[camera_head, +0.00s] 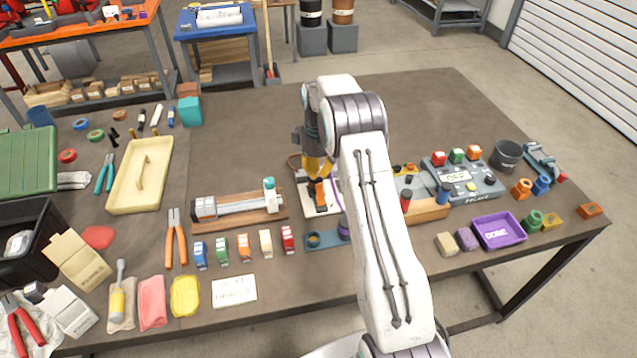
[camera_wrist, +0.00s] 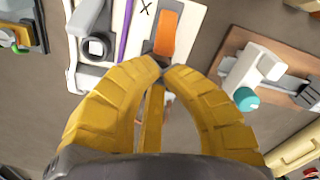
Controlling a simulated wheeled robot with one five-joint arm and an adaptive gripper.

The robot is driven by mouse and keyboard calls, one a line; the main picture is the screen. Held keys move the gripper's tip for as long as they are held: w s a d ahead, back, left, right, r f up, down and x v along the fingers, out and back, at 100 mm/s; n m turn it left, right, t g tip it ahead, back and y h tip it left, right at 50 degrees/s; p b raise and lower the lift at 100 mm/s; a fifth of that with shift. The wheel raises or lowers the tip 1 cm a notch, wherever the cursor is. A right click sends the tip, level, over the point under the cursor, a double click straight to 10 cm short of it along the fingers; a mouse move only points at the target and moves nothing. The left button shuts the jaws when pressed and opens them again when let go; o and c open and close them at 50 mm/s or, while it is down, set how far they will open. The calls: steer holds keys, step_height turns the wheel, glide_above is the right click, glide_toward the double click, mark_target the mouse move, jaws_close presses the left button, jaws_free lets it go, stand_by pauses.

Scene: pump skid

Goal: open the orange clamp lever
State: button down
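The orange clamp lever (camera_head: 320,196) stands on a white board (camera_head: 309,222) near the middle of the bench, just under my gripper in the head view. In the wrist view the lever (camera_wrist: 167,34) shows as an orange bar at the top centre, with dark metal at its lower end. My gripper (camera_wrist: 162,68) has yellow fingers whose tips are drawn together close to that end. The gripper (camera_head: 318,172) also shows in the head view, pointing down. No part of the lever is seen gripped; whether the tips touch the metal is unclear.
A wooden-based slide fixture (camera_head: 238,208) with a teal knob lies left of the board. A grey button panel (camera_head: 462,183) stands to the right. Several small coloured blocks and a blue plate (camera_head: 325,241) lie in front. Bare bench lies behind the board.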

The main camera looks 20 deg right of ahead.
mark_target(318, 179)
steer(key=shift+f, duration=0.2)
steer(key=shift+f+b, duration=0.9)
steer(key=shift+f, duration=0.35)
